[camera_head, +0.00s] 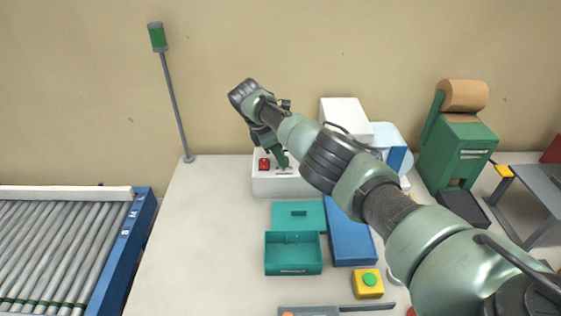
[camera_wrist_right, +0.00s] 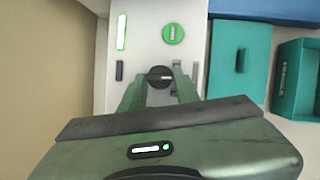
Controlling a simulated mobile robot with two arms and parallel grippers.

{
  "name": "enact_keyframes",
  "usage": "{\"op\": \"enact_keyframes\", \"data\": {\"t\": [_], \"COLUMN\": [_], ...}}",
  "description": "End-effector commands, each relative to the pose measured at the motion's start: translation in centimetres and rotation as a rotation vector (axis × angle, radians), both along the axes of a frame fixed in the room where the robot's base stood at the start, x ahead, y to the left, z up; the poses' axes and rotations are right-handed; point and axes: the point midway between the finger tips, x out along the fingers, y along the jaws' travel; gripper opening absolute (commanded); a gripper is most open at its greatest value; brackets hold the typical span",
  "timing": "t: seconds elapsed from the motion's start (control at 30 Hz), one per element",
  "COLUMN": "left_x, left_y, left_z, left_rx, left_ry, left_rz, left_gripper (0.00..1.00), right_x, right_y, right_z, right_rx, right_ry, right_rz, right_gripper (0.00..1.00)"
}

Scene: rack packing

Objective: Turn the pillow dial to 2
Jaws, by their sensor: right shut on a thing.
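The dial is a dark round knob (camera_wrist_right: 158,73) with a pale mark, on the face of a white machine (camera_wrist_right: 145,20). In the head view the white machine (camera_head: 265,187) stands at the back of the table. My right gripper (camera_wrist_right: 159,84) is shut on the knob, with one green finger on each side of it. In the head view my right gripper (camera_head: 283,160) reaches down onto the machine, and its arm hides much of it. The numbers around the dial cannot be read. My left gripper is in neither view.
A round green button (camera_wrist_right: 173,33) and a lit green bar (camera_wrist_right: 122,32) are beside the dial. A red switch (camera_head: 264,163) is close to the gripper. Teal boxes (camera_head: 293,268), a blue case (camera_head: 352,245) and a yellow button box (camera_head: 368,291) lie in front. The table's left part is clear.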

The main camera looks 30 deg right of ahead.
Motion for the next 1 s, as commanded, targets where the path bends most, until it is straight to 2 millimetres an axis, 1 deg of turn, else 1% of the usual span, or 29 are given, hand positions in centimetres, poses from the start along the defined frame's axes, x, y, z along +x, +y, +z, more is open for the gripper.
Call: {"op": "enact_keyframes", "data": {"t": [0.03,0.1,0.57,0.6,0.63,0.67,1.0], "left_x": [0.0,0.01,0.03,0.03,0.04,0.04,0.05], "left_y": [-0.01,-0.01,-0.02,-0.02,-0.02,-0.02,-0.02], "left_z": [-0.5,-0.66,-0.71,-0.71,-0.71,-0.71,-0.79], "left_rx": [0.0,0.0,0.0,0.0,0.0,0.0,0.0], "left_ry": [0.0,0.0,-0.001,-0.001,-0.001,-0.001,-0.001], "left_rz": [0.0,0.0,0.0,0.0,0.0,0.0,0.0], "left_gripper": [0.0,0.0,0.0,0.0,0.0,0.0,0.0], "right_x": [-0.19,-0.21,-0.25,-0.26,-0.25,-0.24,-0.01], "right_y": [-0.05,-0.05,-0.09,-0.09,-0.09,-0.09,0.12], "right_z": [-0.53,-0.5,-0.38,-0.38,-0.39,-0.37,0.17], "right_rx": [0.0,0.001,0.001,0.001,0.001,0.001,0.001], "right_ry": [0.007,0.008,0.01,0.01,0.01,0.01,0.003], "right_rz": [-0.015,-0.027,-0.039,-0.039,-0.039,-0.039,-0.035], "right_gripper": [0.0,0.0,0.0,0.4,0.48,0.51,0.51]}}
